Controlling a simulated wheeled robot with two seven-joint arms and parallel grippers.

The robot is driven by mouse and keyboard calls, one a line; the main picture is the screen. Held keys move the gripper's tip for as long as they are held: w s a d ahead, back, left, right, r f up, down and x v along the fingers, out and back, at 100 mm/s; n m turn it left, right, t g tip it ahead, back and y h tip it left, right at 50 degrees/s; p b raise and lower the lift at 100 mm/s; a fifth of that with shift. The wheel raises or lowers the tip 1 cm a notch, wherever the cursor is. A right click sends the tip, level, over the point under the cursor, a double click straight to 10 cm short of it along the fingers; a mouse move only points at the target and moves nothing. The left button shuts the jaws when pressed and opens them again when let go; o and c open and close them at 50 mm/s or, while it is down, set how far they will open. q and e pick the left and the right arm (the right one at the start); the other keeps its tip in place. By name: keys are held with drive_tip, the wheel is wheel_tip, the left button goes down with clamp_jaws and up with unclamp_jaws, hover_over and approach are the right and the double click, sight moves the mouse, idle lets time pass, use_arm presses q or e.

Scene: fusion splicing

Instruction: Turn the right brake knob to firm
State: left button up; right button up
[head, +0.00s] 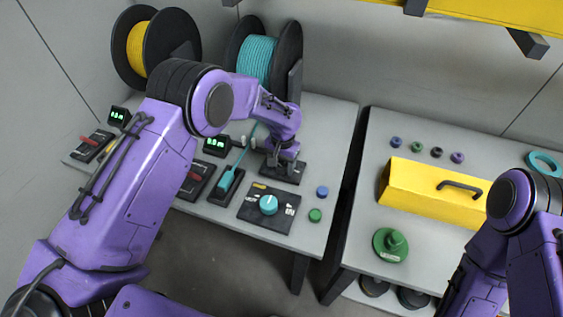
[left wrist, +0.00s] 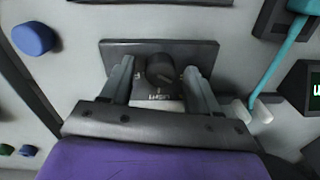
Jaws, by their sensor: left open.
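The right brake knob (left wrist: 160,68) is a small dark round knob on a dark plate (left wrist: 205,50) with pale lettering. The plate also shows in the head view (head: 293,178), on the left table in front of the teal spool. My left gripper (head: 284,160) is over this plate and hides the knob in the head view. In the left wrist view its fingers (left wrist: 158,78) are open, one on each side of the knob, with gaps visible. The lettering is partly hidden and too blurred to tell the setting. My right gripper is out of view; only my right arm shows.
A teal dial (head: 268,205) on a dark panel is near the table's front edge, with blue (head: 322,191) and green (head: 315,215) buttons beside it. A teal lever (head: 226,180) stands left of the gripper. Teal (head: 257,60) and yellow (head: 136,47) spools stand behind.

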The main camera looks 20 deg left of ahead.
use_arm(q)
drive_tip(key=shift+f, duration=0.1)
drive_tip(key=c, duration=1)
drive_tip(key=shift+c, duration=0.2)
